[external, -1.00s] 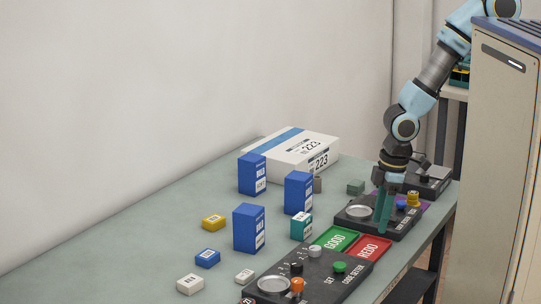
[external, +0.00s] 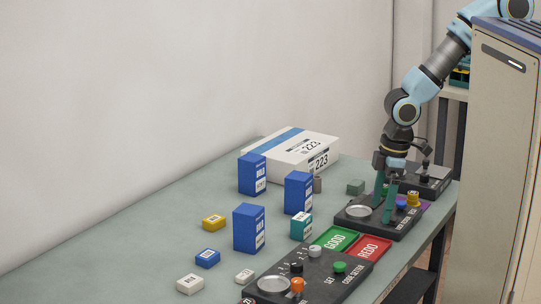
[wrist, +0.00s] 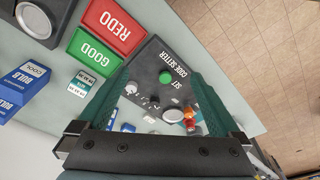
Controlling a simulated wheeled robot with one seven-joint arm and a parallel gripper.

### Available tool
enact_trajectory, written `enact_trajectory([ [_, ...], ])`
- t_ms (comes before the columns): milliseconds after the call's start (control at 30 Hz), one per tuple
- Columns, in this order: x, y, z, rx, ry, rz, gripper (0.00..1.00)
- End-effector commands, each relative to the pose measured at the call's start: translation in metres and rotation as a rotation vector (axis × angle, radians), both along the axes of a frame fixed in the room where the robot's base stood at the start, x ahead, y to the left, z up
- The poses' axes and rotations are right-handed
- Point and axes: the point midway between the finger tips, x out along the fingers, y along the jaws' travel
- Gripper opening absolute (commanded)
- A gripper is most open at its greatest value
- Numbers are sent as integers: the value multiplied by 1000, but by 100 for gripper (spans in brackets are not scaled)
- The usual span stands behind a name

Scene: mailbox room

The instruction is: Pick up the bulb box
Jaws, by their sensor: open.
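Three upright blue boxes with white labels stand on the table in the external view: a back one (external: 252,175), a middle one (external: 298,193) and a front one (external: 248,229). I cannot tell which is the task's box. My gripper (external: 385,201) is open and empty, with its green fingers over the rear black panel, right of the boxes. Its fingers also show in the wrist view (wrist: 158,72), apart from any box.
A green GOOD tray (external: 335,238) and red REDO tray (external: 368,247) lie between the rear panel (external: 400,222) and the front code-setter panel (external: 320,272). A teal box (external: 301,226) stands near the boxes. A white parcel (external: 305,150) is behind. A grey cabinet (external: 505,150) is right.

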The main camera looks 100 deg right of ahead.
Motion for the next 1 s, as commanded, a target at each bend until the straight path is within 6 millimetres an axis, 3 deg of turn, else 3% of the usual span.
enact_trajectory([
  [100,0,0,18,0,-4,-1,100],
  [267,22,-22,22,1,14,-52,100],
  [567,70,-87,32,6,42,-174,100],
  [667,87,-122,34,9,57,-231,100],
  [800,108,-193,34,19,80,-338,100],
  [1000,114,-294,26,40,111,-475,100],
])
